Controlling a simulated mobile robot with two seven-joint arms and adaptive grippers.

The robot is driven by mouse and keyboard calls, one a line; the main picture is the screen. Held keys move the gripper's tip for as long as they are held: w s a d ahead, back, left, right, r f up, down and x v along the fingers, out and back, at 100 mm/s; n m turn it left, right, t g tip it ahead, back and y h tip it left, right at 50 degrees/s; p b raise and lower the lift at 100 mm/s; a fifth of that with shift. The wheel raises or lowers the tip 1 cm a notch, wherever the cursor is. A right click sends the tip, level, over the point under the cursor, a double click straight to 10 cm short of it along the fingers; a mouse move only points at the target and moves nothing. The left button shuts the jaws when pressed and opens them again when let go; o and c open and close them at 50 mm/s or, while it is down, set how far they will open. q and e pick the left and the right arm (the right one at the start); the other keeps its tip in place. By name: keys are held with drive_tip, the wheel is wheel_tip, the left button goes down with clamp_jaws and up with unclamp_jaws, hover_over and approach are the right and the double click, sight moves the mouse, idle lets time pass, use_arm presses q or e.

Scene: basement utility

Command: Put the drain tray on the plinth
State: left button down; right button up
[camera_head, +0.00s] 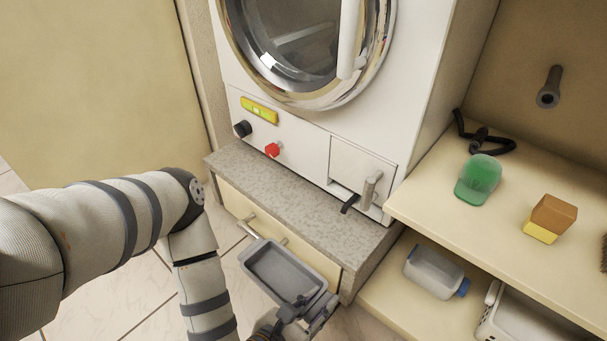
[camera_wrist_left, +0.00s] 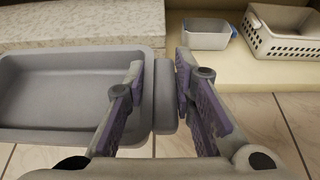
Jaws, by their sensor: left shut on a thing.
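The drain tray (camera_head: 283,271) is a shallow grey rectangular tub, roughly level and empty inside. It hangs above the tiled floor, in front of the plinth (camera_head: 290,205), a speckled grey ledge under the white machine. My left gripper (camera_head: 308,312) is shut on the tray's near end. In the left wrist view, the fingers (camera_wrist_left: 161,88) close around a grey grip at the right end of the tray (camera_wrist_left: 62,92). The plinth's top edge (camera_wrist_left: 75,32) runs behind the tray there. My right gripper is not in view.
The machine's hatch (camera_head: 362,165) and a dark spout (camera_head: 350,204) stand over the plinth. A drawer handle (camera_head: 248,228) is on the plinth front.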

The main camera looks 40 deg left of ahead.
sight(368, 254)
use_arm(q)
drive_tip(key=shift+w+d+r, duration=0.1)
drive_tip(key=shift+w+d, duration=0.1)
drive_tip(key=shift+d, duration=0.1)
drive_tip(key=w+b, duration=0.1)
drive_tip(key=w, duration=0.5)
drive_tip(key=w+b, duration=0.2)
drive_tip(key=w, duration=0.4)
drive_tip(key=w+b, duration=0.1)
drive_tip(key=w, duration=0.5)
drive_tip(key=shift+w+d+b, duration=0.1)
drive_tip(key=shift+d+b, duration=0.15)
drive_tip(key=shift+b, duration=0.1)
drive_tip(key=shift+f, duration=0.4)
drive_tip(key=shift+r, duration=0.1)
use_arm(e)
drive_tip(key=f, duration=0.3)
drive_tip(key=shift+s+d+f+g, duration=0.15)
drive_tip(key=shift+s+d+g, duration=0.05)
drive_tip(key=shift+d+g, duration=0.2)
use_arm(q)
drive_tip(key=c, duration=1.3)
unclamp_jaws()
drive_tip(key=shift+f, duration=0.2)
drive_tip(key=shift+c, duration=0.2)
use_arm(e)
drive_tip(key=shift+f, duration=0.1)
